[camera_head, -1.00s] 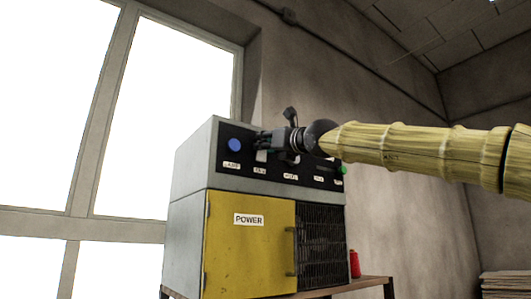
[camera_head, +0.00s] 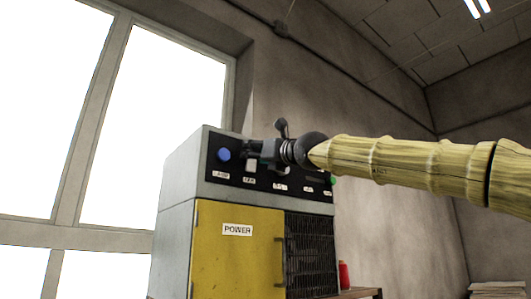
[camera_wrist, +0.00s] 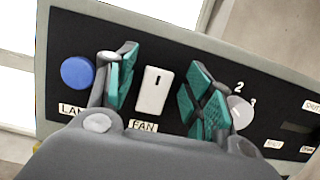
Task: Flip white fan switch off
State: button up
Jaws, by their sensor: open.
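The white fan switch (camera_wrist: 154,91) is a tall white rocker on the black control panel (camera_wrist: 62,42), above a label reading FAN (camera_wrist: 143,126). My gripper (camera_wrist: 156,88) is open, with one teal-padded finger on each side of the switch in the wrist view. The wrist view does not make clear whether the fingers touch the switch or the panel. In the head view my gripper (camera_head: 256,152) is at the panel's upper part, beside the blue button (camera_head: 224,154), and covers much of the row of controls.
A blue lamp button (camera_wrist: 77,72) is left of the gripper, and a white numbered dial (camera_wrist: 240,113) is close to the right finger. Below the panel is a yellow POWER door (camera_head: 235,258). A red object (camera_head: 343,274) stands right of the cabinet.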

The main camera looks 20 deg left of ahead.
jog(key=v, duration=1.2)
jog(key=shift+d, duration=0.3)
dwell(0.4)
